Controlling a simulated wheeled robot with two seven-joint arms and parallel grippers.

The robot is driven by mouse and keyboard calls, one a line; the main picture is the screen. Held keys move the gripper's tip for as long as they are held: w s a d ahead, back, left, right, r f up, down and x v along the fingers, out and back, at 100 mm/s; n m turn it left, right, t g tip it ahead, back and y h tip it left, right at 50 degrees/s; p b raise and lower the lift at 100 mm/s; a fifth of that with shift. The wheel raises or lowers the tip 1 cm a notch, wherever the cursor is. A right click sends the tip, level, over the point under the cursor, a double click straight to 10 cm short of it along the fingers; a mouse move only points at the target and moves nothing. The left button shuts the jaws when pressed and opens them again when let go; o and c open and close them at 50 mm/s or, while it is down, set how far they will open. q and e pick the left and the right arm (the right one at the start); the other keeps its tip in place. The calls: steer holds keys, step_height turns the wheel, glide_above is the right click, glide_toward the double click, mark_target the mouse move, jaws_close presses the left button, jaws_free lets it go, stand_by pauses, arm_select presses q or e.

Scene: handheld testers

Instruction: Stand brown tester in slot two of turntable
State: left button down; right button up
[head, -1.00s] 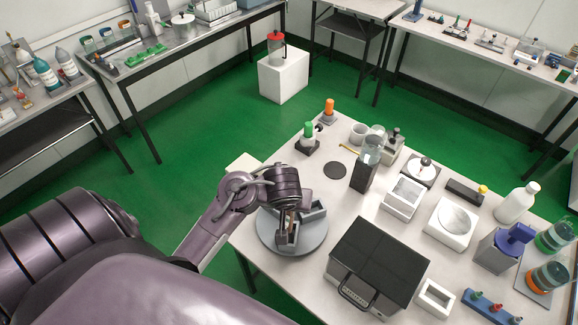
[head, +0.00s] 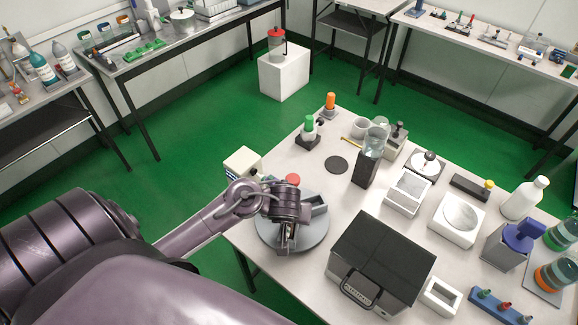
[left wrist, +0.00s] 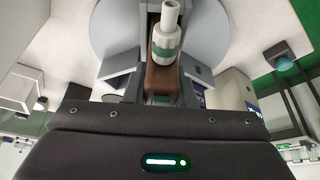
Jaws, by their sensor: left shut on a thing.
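The grey round turntable (head: 318,236) stands at the near left of the table, with grey slot holders on it. My left gripper (head: 288,243) points down over it. In the left wrist view the brown tester (left wrist: 161,82), with a white and green top (left wrist: 166,38), is held between the fingers of the left gripper (left wrist: 162,96). Grey slot walls (left wrist: 120,63) show close on both sides of it. Whether its base rests in a slot, and which slot, I cannot tell. My wrist hides much of the turntable in the head view. My right gripper is not in view.
A cream box (head: 242,162) and a red-topped thing (head: 293,180) stand just behind my wrist. A black-lidded machine (head: 380,255) stands right of the turntable. A dark disc (head: 337,163) lies behind it, with bare table between.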

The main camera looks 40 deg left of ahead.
arm_select(q)
steer(key=c, duration=1.2)
jaws_free()
steer(key=shift+f, duration=0.1)
steer(key=shift+s+r+p, duration=0.15)
steer(key=shift+r+p, duration=0.25)
steer(key=shift+r, duration=0.2)
steer(key=p+v, duration=0.2)
steer(key=v, duration=0.7)
steer(key=shift+s+d+r, duration=0.1)
steer(key=shift+d+r, duration=0.05)
steer(key=shift+r, duration=0.1)
steer(key=shift+v, duration=0.8)
